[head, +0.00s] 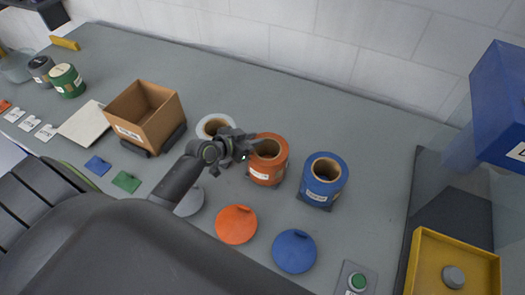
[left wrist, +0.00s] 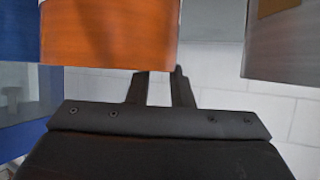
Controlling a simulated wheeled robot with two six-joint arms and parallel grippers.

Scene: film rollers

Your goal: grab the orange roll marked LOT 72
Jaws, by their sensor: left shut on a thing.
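The orange roll (head: 268,172) stands upright on the grey table, with a brown core and a white label too small to read. My left gripper (head: 248,147) reaches it from the left and is shut on its upper left side. In the left wrist view, the orange roll (left wrist: 110,35) fills the upper left, and the dark fingers (left wrist: 158,85) meet its edge, their tips hidden behind it. My right gripper is in neither view.
A grey-white roll (head: 213,124) stands left, close behind my left arm; a blue roll (head: 323,182) stands right. Orange (head: 236,225) and blue (head: 294,252) discs lie in front. An open cardboard box (head: 140,118) is left, a yellow tray (head: 418,262) right.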

